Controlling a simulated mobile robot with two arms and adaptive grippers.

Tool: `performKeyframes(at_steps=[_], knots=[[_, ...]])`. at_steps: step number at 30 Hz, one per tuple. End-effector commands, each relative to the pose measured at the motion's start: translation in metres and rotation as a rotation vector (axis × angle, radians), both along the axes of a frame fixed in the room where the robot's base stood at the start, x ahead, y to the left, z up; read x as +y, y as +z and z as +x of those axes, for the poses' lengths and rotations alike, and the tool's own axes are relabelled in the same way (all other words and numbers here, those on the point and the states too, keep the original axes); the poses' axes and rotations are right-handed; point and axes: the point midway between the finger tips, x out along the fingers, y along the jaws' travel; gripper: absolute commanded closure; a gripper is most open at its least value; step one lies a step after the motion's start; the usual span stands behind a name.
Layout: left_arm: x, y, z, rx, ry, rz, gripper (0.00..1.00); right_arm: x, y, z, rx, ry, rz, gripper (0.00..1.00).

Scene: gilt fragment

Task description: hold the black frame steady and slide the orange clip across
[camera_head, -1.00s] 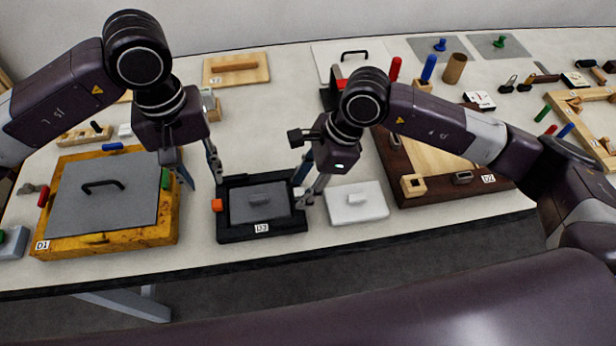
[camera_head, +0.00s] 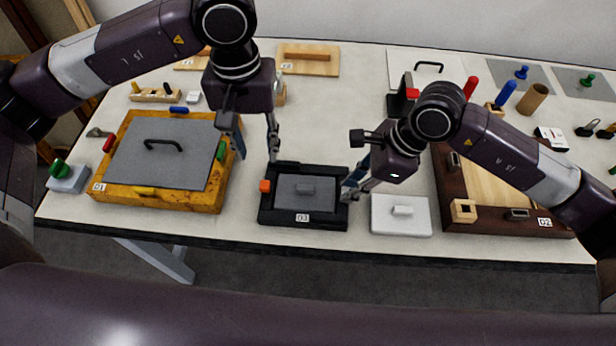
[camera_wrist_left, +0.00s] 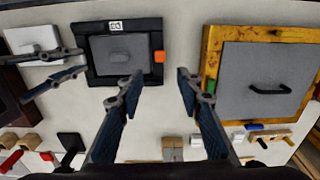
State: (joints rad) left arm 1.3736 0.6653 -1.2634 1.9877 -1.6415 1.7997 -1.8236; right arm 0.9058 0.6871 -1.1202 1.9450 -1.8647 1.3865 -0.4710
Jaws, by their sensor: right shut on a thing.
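The black frame (camera_head: 340,217), labelled D3, lies flat on the table around a grey panel with a small grey handle. The orange clip (camera_head: 265,185) sits at the frame's left side; it also shows in the left wrist view (camera_wrist_left: 159,56). My right gripper (camera_head: 350,190) is shut on the frame's right edge; its fingers hide part of that edge. My left gripper (camera_head: 257,157) is open and empty, behind and left of the frame. In the left wrist view its fingers (camera_wrist_left: 156,83) are spread wide, apart from the clip.
A yellow wooden box (camera_head: 200,198) with a grey lid stands left of the frame. A white block (camera_head: 385,224) and a dark brown tray (camera_head: 487,221) are to the right. The table's front edge is close in front. Bare table lies behind the frame.

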Motion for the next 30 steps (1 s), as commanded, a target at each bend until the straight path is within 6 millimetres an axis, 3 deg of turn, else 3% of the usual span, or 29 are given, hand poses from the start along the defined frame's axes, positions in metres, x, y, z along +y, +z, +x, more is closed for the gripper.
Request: performKeyframes(at_steps=[3, 7, 21, 30], knots=[[0.000, 0.000, 0.000, 0.002, -0.029, 0.001, 0.67, 0.000, 0.000, 0.001, -0.001, 0.000, 0.001, 1.00], [0.001, -0.015, -0.001, 0.005, -0.029, 0.002, 0.67, 0.000, 0.000, 0.001, -0.001, 0.000, 0.001, 1.00], [0.000, -0.101, -0.001, 0.005, -0.028, 0.002, 0.67, 0.000, 0.001, 0.001, -0.001, 0.000, 0.002, 1.00], [0.000, -0.117, -0.001, 0.002, -0.028, 0.001, 0.67, 0.000, 0.001, 0.001, -0.001, 0.000, 0.002, 1.00]])
